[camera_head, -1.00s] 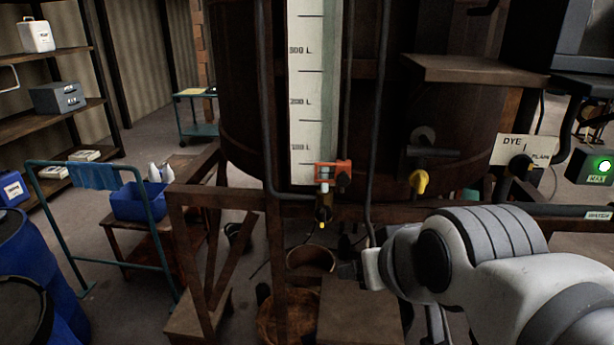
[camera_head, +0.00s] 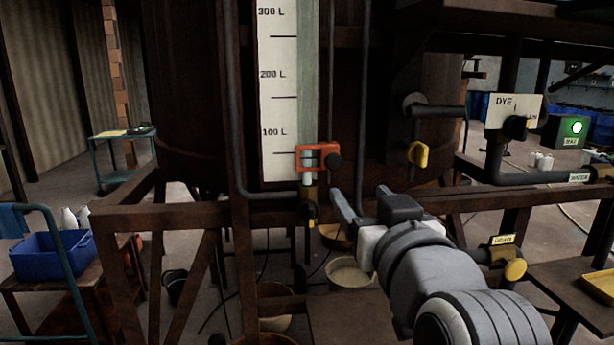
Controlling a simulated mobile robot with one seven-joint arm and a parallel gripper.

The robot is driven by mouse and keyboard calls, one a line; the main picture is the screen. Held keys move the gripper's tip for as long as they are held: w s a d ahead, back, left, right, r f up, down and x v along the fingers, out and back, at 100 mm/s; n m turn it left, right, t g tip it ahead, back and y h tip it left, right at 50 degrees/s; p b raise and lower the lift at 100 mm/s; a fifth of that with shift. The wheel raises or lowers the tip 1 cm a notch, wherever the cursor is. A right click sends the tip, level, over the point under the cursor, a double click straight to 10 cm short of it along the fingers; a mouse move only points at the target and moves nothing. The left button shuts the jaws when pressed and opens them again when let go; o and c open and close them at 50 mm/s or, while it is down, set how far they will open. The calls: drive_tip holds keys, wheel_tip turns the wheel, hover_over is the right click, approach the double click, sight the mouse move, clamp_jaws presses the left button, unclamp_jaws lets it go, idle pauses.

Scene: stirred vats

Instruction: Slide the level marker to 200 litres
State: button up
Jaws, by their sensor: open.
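The 200 L label (camera_head: 272,74) and 300 L label are higher on the same board. My gripper (camera_head: 362,208) is below and to the right of the marker, in front of the vat frame. Its fingers are spread and empty, apart from the marker.
A dark pipe (camera_head: 366,100) runs vertically right of the scale. A blue bin (camera_head: 48,254) stands at left.

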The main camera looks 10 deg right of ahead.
drive_tip(key=w, duration=0.1)
drive_tip(key=p, duration=0.7)
approach(335, 161)
drive_tip(key=w, duration=0.2)
drive_tip(key=shift+w, duration=4.35)
clamp_jaws()
